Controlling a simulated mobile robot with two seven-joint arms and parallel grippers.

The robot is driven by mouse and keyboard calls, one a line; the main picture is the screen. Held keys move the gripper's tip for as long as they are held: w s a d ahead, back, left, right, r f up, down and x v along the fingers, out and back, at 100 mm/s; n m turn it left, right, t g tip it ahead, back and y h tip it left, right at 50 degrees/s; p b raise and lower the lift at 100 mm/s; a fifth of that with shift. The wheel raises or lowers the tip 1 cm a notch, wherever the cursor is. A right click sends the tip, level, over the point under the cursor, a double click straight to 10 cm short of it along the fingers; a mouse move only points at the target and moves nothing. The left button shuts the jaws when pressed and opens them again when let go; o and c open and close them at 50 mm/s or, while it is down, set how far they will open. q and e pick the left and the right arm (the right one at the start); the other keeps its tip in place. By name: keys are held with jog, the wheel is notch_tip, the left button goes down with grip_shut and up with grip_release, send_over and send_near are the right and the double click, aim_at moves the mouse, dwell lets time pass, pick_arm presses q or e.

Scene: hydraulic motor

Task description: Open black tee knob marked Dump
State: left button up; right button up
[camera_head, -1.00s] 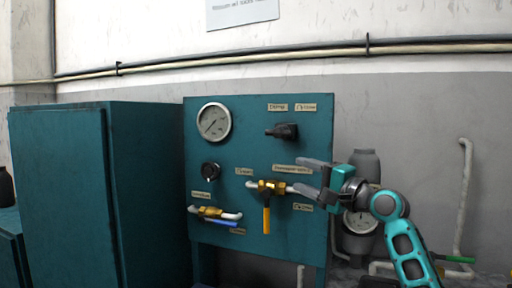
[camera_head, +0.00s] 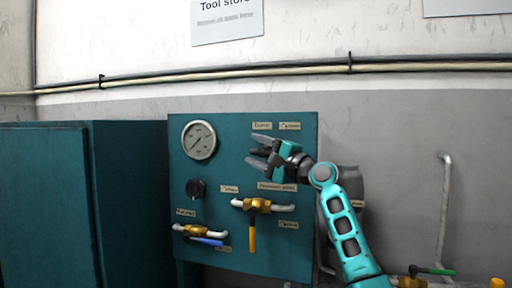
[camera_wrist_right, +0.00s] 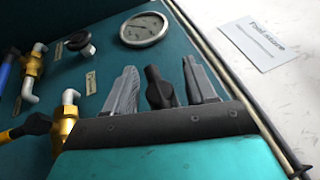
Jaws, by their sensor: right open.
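The black tee knob (camera_wrist_right: 160,88) shows in the right wrist view between the two fingers of my right gripper (camera_wrist_right: 168,84). The fingers stand apart on either side of it; I cannot tell whether either one touches it. In the head view my right gripper (camera_head: 262,152) is at the upper right of the teal panel (camera_head: 225,262), just below the Dump label (camera_head: 262,126). There the gripper hides most of the knob. My left gripper is not in view.
The panel also carries a gauge (camera_head: 199,140), a round black knob (camera_head: 195,188), a yellow-handled valve (camera_head: 252,236) and a blue-handled valve (camera_head: 207,241). A teal cabinet (camera_head: 130,200) stands to the left. A grey cylinder (camera_head: 348,185) is partly hidden behind my right arm.

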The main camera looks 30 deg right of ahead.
jog(key=shift+w+a+r, duration=0.1)
jog(key=shift+w, duration=0.3)
jog(key=c, duration=1)
